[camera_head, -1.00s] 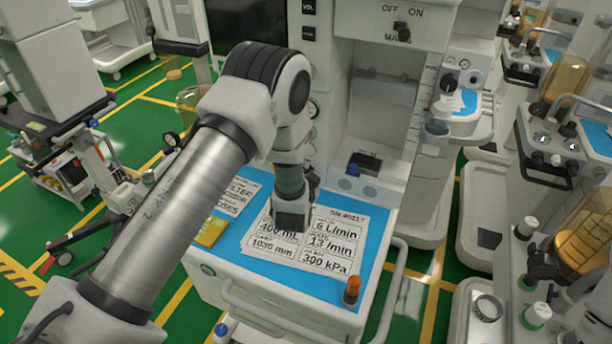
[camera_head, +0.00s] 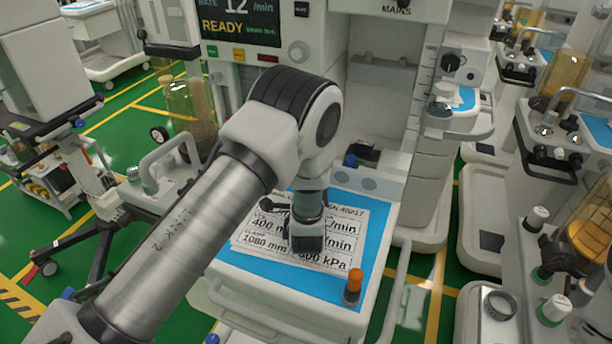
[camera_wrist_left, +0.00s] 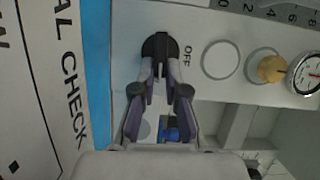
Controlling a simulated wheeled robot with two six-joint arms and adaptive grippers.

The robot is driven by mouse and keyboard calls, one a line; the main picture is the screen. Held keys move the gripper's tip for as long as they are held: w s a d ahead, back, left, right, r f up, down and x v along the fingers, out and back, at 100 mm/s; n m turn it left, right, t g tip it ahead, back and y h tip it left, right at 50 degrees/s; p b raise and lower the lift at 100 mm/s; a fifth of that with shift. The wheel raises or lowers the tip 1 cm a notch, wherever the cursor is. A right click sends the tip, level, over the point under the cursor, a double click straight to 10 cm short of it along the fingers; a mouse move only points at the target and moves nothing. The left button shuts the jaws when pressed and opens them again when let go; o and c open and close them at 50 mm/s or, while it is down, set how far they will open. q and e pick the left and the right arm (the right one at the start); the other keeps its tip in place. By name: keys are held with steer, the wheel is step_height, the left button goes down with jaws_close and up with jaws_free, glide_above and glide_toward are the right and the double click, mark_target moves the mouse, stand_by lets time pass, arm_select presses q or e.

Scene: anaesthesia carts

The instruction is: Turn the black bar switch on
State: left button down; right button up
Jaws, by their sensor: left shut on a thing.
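The black bar switch (camera_wrist_left: 155,44) sits on a pale panel in the left wrist view, with the word OFF printed beside it. No ON label for it can be seen there. My left gripper (camera_wrist_left: 159,76) is closed on the black bar, its fingertips at the bar's lower part in that view. In the head view my left arm reaches over the worktop, and its fingertips and this switch are hidden behind the wrist. The machine's screen (camera_head: 240,28) is lit and reads READY. My right gripper is not in view.
A printed card (camera_head: 262,252) lies on the blue mat (camera_head: 377,222) under my left wrist. A bottle with an orange cap (camera_head: 352,285) stands at the mat's front right corner. A brass knob (camera_wrist_left: 271,69) and a gauge (camera_wrist_left: 308,75) are on the switch's panel.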

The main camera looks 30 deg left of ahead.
arm_select(q)
steer(key=shift+f+m, duration=0.15)
steer(key=shift+m, duration=0.25)
steer(key=shift+b, duration=0.3)
steer(key=c, duration=1.2)
jaws_free()
steer(key=shift+d, duration=0.1)
steer(key=shift+t, duration=0.3)
steer(key=v, duration=0.6)
steer(key=shift+s+d, duration=0.25)
steer(key=shift+s, duration=0.4)
